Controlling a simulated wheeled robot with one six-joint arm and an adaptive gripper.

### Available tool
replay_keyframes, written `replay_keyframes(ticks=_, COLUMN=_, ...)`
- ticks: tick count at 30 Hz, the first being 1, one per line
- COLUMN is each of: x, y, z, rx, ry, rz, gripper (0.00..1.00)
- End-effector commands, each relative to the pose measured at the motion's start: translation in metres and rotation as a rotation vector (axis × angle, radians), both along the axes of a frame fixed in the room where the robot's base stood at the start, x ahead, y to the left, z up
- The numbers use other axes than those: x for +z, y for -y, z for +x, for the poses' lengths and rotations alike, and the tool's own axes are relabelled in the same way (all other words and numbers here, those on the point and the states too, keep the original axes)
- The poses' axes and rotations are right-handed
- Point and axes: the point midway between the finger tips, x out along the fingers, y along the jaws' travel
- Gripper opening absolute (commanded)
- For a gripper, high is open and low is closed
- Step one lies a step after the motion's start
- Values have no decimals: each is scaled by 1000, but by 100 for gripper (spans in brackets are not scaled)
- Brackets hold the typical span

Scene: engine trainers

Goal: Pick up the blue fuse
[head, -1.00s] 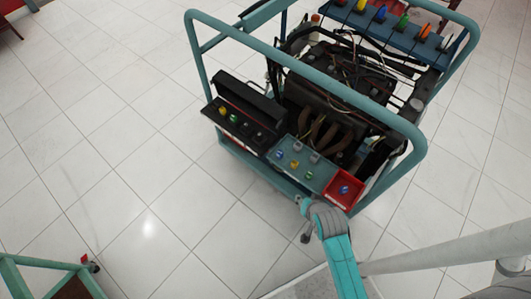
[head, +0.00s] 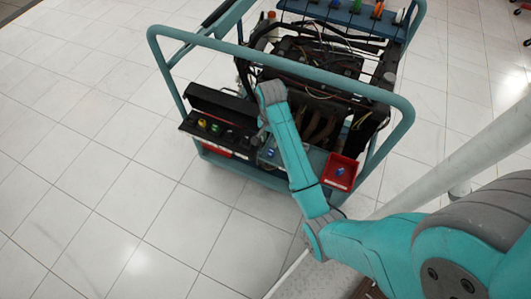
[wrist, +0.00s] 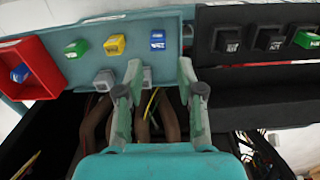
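In the wrist view a blue fuse (wrist: 157,40) sits on the teal panel (wrist: 172,22), just beyond the gap between my fingertips. My gripper (wrist: 159,70) is open, its two fingers apart with nothing held between them. A second blue fuse (wrist: 20,73) lies in the red tray (wrist: 48,66) at the left; it also shows in the head view (head: 340,171). In the head view the panel's blue fuse (head: 270,153) shows small beside my gripper (head: 262,135), whose fingers are mostly hidden by my arm.
On the teal panel are a yellow fuse (wrist: 115,45), a green fuse (wrist: 76,48) and grey ones (wrist: 104,80). A black fuse box (wrist: 262,85) stands to the right in the wrist view. Hoses (wrist: 168,115) lie below my fingers. The stand's teal rail (head: 275,62) crosses near my arm.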

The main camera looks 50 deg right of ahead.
Motion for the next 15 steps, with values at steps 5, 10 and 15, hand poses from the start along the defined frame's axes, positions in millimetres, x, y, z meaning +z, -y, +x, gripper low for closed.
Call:
replay_keyframes(ticks=5, x=-26, y=0, z=-1, rx=0, ry=-3, rz=1, gripper=38)
replay_keyframes(ticks=10, x=-47, y=0, z=-1, rx=0, ry=-2, rz=1, gripper=38)
replay_keyframes(ticks=15, x=-56, y=1, z=-1, rx=0, ry=-1, rz=1, gripper=38)
